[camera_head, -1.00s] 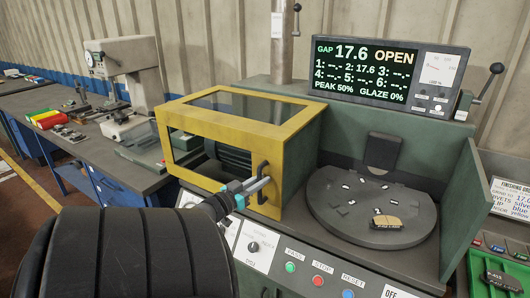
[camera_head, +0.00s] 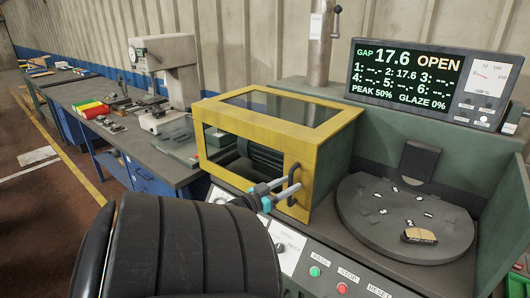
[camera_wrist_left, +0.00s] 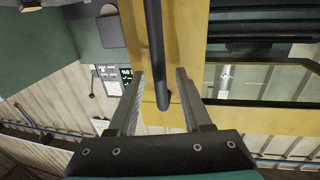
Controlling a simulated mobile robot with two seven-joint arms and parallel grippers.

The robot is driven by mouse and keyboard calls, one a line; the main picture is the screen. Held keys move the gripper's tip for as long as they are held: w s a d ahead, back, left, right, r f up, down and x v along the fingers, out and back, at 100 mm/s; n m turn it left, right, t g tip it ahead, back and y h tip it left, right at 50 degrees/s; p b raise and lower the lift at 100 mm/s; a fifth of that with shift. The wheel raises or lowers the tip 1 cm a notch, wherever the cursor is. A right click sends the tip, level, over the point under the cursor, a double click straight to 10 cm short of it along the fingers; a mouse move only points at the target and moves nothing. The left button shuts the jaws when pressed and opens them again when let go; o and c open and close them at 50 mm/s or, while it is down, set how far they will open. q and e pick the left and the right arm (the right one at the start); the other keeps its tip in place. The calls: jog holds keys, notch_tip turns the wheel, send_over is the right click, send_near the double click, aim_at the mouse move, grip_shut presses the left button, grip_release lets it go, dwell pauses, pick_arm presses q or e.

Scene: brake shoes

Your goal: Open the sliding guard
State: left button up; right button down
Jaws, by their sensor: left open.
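The sliding guard (camera_head: 306,157) is a yellow-framed box with dark windows. It stands left of the round grey turntable (camera_head: 365,228), which is uncovered. A black upright handle (camera_head: 293,180) is on the guard's front face near its right edge. My left gripper (camera_head: 290,186) is open at the handle. In the left wrist view the dark handle bar (camera_wrist_left: 154,55) runs between the two spread fingers (camera_wrist_left: 160,97), with gaps visible on both sides. The yellow frame (camera_wrist_left: 188,45) lies behind it. My right gripper is out of view.
A brake pad (camera_head: 419,236) lies on the turntable. The display (camera_head: 425,84) reads gap 17.6 and OPEN. Buttons line the front panel (camera_head: 300,257) below. A bench with a drill press (camera_head: 165,78) stands to the left.

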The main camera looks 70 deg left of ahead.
pick_arm(q)
jog(key=p+v, duration=0.1)
jog(key=v, duration=1.2)
jog(key=shift+s+r+p, duration=0.15)
jog(key=shift+s+p, duration=0.15)
jog(key=shift+s, duration=0.05)
jog(key=shift+d, duration=0.1)
jog(key=s+d+f+g+b, duration=0.2)
jog(key=d+f, duration=0.2)
jog(key=f, duration=0.6)
jog(key=s+d+f+g+h+b, duration=0.1)
jog(key=d+f+g, duration=0.25)
jog(key=f, duration=0.65)
jog(key=s+d+f+g+b, duration=0.2)
jog(key=d+f, duration=0.2)
jog(key=f, duration=0.6)
jog(key=s+d+f+m+g+h+b, duration=0.1)
jog(key=s+d+f+m+g, duration=0.1)
jog(key=d+f, duration=0.5)
jog(key=s+d+f+m+g+h+b, duration=0.2)
jog(key=d+f, duration=0.6)
jog(key=d, duration=0.4)
jog(key=s+d+f+m+g+h+b, duration=0.2)
jog(key=s+d+f+g, duration=0.2)
jog(key=d+f, duration=0.3)
jog(key=s+d, duration=0.1)
jog(key=d, duration=0.2)
jog(key=shift+s+f+m, duration=0.3)
jog(key=shift+a+g, duration=0.1)
jog(key=shift+g, duration=0.15)
